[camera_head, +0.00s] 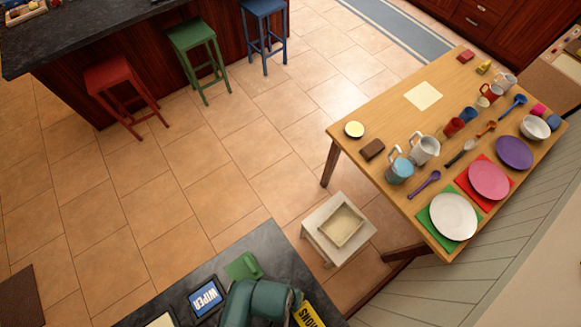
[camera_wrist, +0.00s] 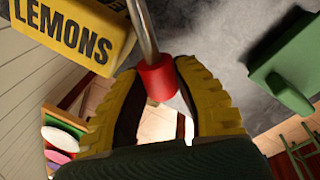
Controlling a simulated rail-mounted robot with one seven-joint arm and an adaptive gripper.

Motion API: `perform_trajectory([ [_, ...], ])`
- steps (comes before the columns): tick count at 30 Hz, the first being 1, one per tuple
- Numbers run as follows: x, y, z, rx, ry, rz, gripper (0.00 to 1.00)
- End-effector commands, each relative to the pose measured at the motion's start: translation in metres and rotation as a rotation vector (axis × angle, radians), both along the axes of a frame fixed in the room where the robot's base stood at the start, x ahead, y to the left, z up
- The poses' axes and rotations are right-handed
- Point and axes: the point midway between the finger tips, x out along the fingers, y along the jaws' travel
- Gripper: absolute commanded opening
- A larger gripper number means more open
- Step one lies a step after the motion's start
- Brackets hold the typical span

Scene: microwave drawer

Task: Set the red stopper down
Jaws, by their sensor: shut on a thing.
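The red stopper (camera_wrist: 157,78) is a small red cylinder in the middle of the wrist view. A shiny metal rod (camera_wrist: 143,32) runs into it from the top; I cannot tell whether the two are joined. My gripper (camera_wrist: 161,82) has its yellow ridged fingers on either side of the stopper and is shut on it. In the head view my arm covers this spot, and I cannot make out the stopper there.
A yellow LEMONS box (camera_wrist: 75,35) is close on the left in the wrist view; it also shows in the head view (camera_head: 311,314). A green object (camera_head: 243,266) and a WIPER box (camera_head: 206,298) are on the dark counter (camera_head: 262,240). A small stool (camera_head: 315,217) stands beyond.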

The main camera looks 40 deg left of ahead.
Motion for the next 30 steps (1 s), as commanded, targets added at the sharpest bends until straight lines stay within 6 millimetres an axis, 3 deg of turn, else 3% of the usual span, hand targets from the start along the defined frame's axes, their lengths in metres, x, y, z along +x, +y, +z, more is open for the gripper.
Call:
perform_trajectory([
  [9,0.001,0.000,-0.052,0.001,-0.001,0.000,0.00],
  [21,0.001,0.000,-0.060,0.001,-0.002,-0.001,0.00],
  [22,0.001,0.000,-0.059,0.001,-0.002,-0.001,0.36],
  [24,0.000,0.000,-0.059,0.001,-0.002,-0.001,0.50],
  [30,0.000,0.000,-0.059,0.001,-0.002,-0.001,0.52],
])
